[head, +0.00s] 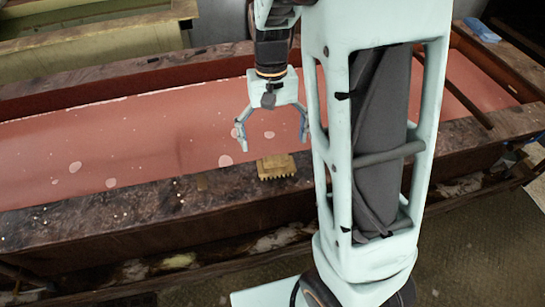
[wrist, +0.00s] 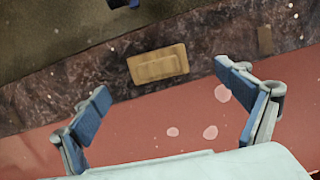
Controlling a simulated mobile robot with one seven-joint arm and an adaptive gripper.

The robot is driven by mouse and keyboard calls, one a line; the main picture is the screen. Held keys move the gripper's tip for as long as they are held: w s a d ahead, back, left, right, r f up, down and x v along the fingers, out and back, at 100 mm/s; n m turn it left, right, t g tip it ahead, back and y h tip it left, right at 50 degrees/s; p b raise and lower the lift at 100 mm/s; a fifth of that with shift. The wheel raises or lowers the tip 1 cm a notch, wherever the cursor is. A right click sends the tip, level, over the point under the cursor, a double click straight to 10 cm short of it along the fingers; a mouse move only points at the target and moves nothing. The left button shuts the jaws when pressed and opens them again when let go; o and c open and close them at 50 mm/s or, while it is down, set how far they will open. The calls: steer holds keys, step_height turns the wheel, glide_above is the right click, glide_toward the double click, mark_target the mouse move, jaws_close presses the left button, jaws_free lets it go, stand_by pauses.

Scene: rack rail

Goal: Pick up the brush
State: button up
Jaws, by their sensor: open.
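The brush (head: 276,167) is a small tan block with a toothed or bristled near edge. It lies on the dark, stained ledge of the rail in the head view. In the wrist view the brush (wrist: 158,65) shows as a tan rectangle with a raised middle. My gripper (head: 272,142) is open and empty, its fingers pointing down with the brush just in front of it. In the wrist view my gripper (wrist: 162,77) has its fingers spread wide, and the brush appears beyond and between the fingertips. I cannot tell the height above the ledge.
A red recessed panel (head: 150,140) with pale spots runs behind the ledge. A blue object (head: 482,30) lies on the structure at the far right. A yellowish beam (head: 90,40) stands at the back left. The ledge around the brush is mostly clear.

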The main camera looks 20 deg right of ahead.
mark_target(276, 157)
steer(key=f, duration=0.3)
steer(key=shift+s, duration=0.2)
steer(key=shift+s+d+f+p, duration=0.1)
steer(key=shift+d+f+p, duration=0.1)
steer(key=shift+f, duration=1.05)
steer(key=shift+d+f+p, duration=0.1)
steer(key=shift+f+p, duration=0.05)
steer(key=shift+f, duration=1.1)
steer(key=c, duration=1.3)
steer(key=shift+r, duration=0.1)
steer(key=shift+r, duration=0.55)
steer(key=d+r, duration=0.1)
steer(key=r, duration=0.1)
steer(key=d+r, duration=0.1)
steer(key=r, duration=0.1)
steer(key=d+r, duration=0.2)
steer(key=shift+s+r+b, duration=0.25)
steer(key=shift+s+b, duration=0.1)
steer(key=shift+s, duration=0.05)
steer(key=s+d+r, duration=0.1)
steer(key=d, duration=0.2)
steer(key=d+r+b, duration=0.1)
steer(key=d+r, duration=0.1)
steer(key=d, duration=0.1)
steer(key=s+d+r, duration=0.1)
steer(key=d+r, duration=0.1)
steer(key=d, duration=0.1)
steer(key=shift+s+d+r, duration=0.15)
steer(key=shift+s+d, duration=0.1)
steer(key=shift+s, duration=0.1)
